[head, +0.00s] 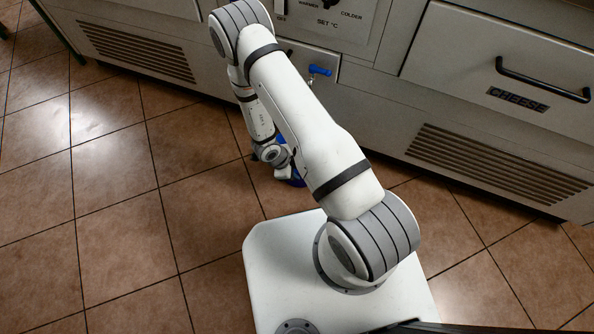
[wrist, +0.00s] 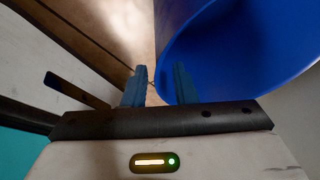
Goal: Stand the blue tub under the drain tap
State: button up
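The blue tub (head: 296,181) stands low by the floor, mostly hidden behind my arm in the head view. In the wrist view the tub (wrist: 235,50) fills the upper right, and I look into its open mouth. My gripper (wrist: 160,85) is at its rim. The right finger is over the tub's inside and the left finger is outside, with floor showing between that finger and the rim. The fingers stand apart. In the head view my gripper is largely hidden behind my wrist. The drain tap (head: 319,71) has a blue handle and sits on the cabinet's front.
The grey cabinet (head: 390,105) runs along the back, with vent grilles (head: 498,168) low down and a drawer marked CHEESE (head: 517,99). A control panel (head: 325,22) is above the tap. The tiled floor (head: 110,215) is clear on the left.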

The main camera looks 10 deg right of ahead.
jog(key=w+a+r+n+t+y+p, duration=0.1)
jog(key=w+a+r+n+y, duration=0.15)
jog(key=r, duration=0.85)
jog(key=w+a+r+n+t+y+p, duration=0.1)
jog(key=w+a+r+n+y+p, duration=0.2)
jog(key=r, duration=0.9)
jog(key=w+a+r+n+t+y, duration=0.1)
jog(key=w+a+r+n+y, duration=0.25)
jog(key=r, duration=0.75)
jog(key=s+d+r+n+h, duration=0.2)
jog(key=s+d+r+n, duration=0.4)
jog(key=s+r, duration=0.3)
jog(key=s+d+r+n+g+h, duration=0.1)
jog(key=s+d+r+n+h, duration=0.1)
jog(key=s+d+r+n, duration=0.4)
jog(key=s+d+r, duration=0.1)
jog(key=s+r, duration=0.2)
jog(key=s, duration=0.1)
jog(key=shift+r+n+g, duration=0.25)
jog(key=shift+n+g, duration=0.05)
jog(key=shift+n, duration=0.1)
